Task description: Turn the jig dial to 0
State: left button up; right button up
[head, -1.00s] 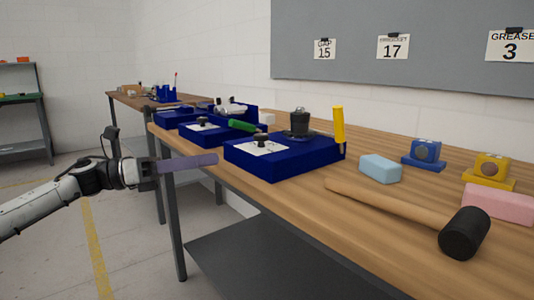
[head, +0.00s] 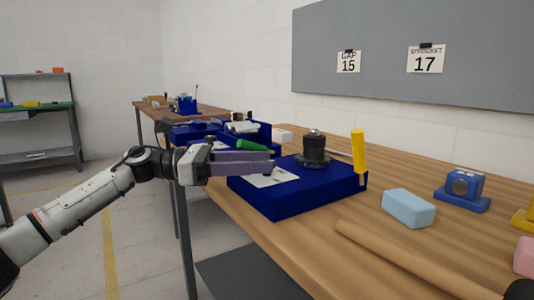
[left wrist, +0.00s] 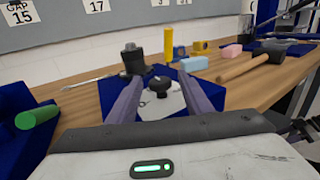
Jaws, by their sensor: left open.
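The blue jig (head: 310,196) stands on the wooden bench, with a black cylindrical part (head: 315,150) on its top. Its dial, a black knob (left wrist: 160,84) on a white scale plate (left wrist: 168,103), shows in the left wrist view. The plate (head: 272,179) also shows in the head view, where my gripper hides the knob. I cannot read the scale. My left gripper (head: 270,160) reaches over the near left part of the jig. It is open; its purple fingers (left wrist: 160,80) lie either side of the knob in the wrist view. Contact cannot be told. My right gripper is not in view.
A yellow upright handle (head: 358,152) stands at the jig's right corner. A light blue block (head: 408,207), a blue fixture (head: 463,188) and a wooden-handled mallet (head: 400,262) lie to the right. A green cylinder (left wrist: 37,116) is left of the jig.

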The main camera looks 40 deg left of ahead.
pick_arm(q)
jog(key=shift+x, duration=1.25)
jog(key=shift+f, duration=0.1)
jog(key=c, duration=1)
